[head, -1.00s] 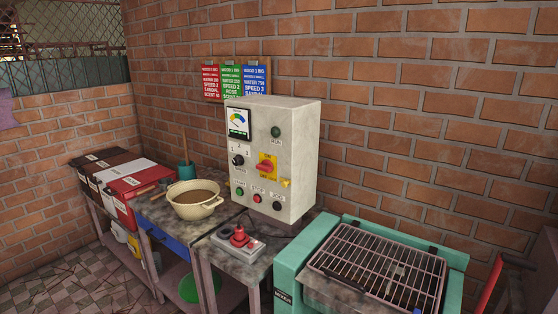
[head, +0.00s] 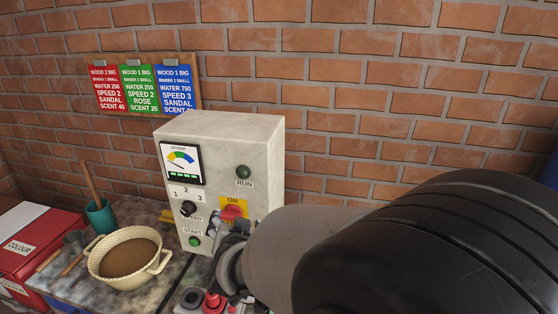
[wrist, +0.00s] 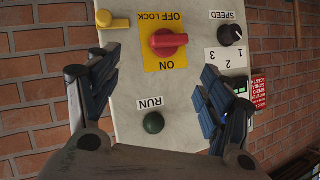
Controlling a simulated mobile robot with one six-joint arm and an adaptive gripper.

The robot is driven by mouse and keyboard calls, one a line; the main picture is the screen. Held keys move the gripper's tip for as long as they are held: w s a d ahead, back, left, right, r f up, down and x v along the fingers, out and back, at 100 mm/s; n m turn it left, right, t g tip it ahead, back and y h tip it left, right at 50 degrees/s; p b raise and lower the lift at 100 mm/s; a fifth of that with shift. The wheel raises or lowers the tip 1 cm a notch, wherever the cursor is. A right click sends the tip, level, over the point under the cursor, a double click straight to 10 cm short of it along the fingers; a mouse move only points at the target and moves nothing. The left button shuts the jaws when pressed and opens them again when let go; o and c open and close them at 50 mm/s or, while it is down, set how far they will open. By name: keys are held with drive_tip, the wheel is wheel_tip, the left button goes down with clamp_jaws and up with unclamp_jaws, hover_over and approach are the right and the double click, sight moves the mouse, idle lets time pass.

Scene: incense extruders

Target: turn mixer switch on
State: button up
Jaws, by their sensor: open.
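The grey control box (head: 262,160) stands against the brick wall. Its red rotary switch (head: 233,213) sits on a yellow plate marked ON, partly covered by my gripper in the head view. In the wrist view, the red switch (wrist: 168,41) shows upside down on its yellow plate with ON and OFF LOCK labels, and its handle lies crosswise. My gripper (wrist: 158,65) is open, with its dark blue fingers spread to either side of the switch and apart from it. My gripper (head: 232,238) also shows in front of the panel in the head view. Nothing is held.
The panel carries a green RUN lamp (head: 243,171), a black speed knob (head: 188,208), a green start button (head: 194,241) and a yellow lock tab (wrist: 112,19). A bowl of brown mix (head: 128,256) and a teal mug (head: 101,217) stand at left. Recipe cards (head: 138,90) hang behind.

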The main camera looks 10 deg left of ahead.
drive_tip(key=s+a+f+t+h+p, duration=0.1)
drive_tip(key=a+f+t+h+p, duration=0.15)
drive_tip(key=a, duration=0.25)
drive_tip(key=t+h+p, duration=0.3)
drive_tip(key=p, duration=0.1)
approach(229, 219)
drive_tip(key=shift+t+y, duration=0.25)
drive_tip(key=w, duration=0.6)
drive_tip(key=w+d, duration=0.1)
drive_tip(key=w, duration=0.2)
drive_tip(key=shift+w+f+b, duration=0.1)
drive_tip(key=shift+w+b, duration=0.15)
drive_tip(key=shift+b, duration=0.15)
drive_tip(key=shift+c, duration=0.3)
drive_tip(key=c, duration=1)
